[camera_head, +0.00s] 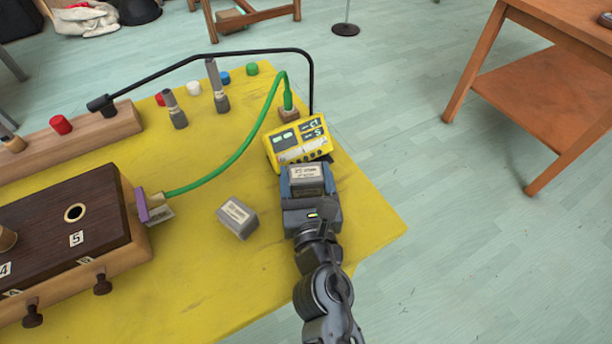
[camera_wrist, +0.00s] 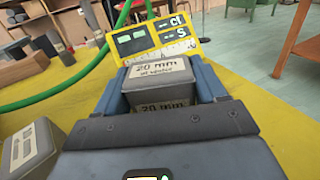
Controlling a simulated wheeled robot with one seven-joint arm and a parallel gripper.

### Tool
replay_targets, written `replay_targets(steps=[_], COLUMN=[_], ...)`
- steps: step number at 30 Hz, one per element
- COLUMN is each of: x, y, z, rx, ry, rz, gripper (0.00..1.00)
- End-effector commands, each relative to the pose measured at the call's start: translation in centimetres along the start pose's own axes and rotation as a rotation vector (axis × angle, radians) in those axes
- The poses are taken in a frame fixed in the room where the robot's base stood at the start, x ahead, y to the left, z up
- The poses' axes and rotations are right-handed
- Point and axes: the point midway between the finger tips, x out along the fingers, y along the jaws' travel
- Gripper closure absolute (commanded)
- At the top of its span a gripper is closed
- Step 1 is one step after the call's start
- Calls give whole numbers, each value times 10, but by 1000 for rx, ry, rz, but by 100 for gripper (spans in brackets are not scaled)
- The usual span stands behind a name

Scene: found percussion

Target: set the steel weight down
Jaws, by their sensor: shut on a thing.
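My gripper (camera_head: 308,188) is shut on a grey steel weight (camera_head: 306,173) with a pale label, over the right part of the yellow table. In the wrist view the steel weight (camera_wrist: 158,84) sits between the two blue-grey fingers, and its label begins "20 mm". Its underside is hidden, so I cannot tell whether it touches the table. A second, similar grey labelled block (camera_head: 237,217) lies on the table to the left of my gripper. It also shows at the left of the wrist view (camera_wrist: 28,152).
A yellow meter (camera_head: 298,150) with dark displays stands just beyond the held weight. A green cable (camera_head: 240,150) arches to its left. A dark-topped wooden box (camera_head: 62,210) is at left. The yellow tabletop (camera_head: 365,215) is bare to the right, up to its edge.

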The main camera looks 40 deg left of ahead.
Motion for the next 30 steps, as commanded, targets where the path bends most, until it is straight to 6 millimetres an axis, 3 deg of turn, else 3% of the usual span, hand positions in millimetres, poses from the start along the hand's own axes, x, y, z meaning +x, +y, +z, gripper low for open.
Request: replay_targets(steps=[8,19,30], x=[0,-2,-72], y=[0,0,0], z=[-1,3,1], rx=[0,0,-1], ry=[0,1,3], rz=[0,-1,-1], gripper=[5,4,4])
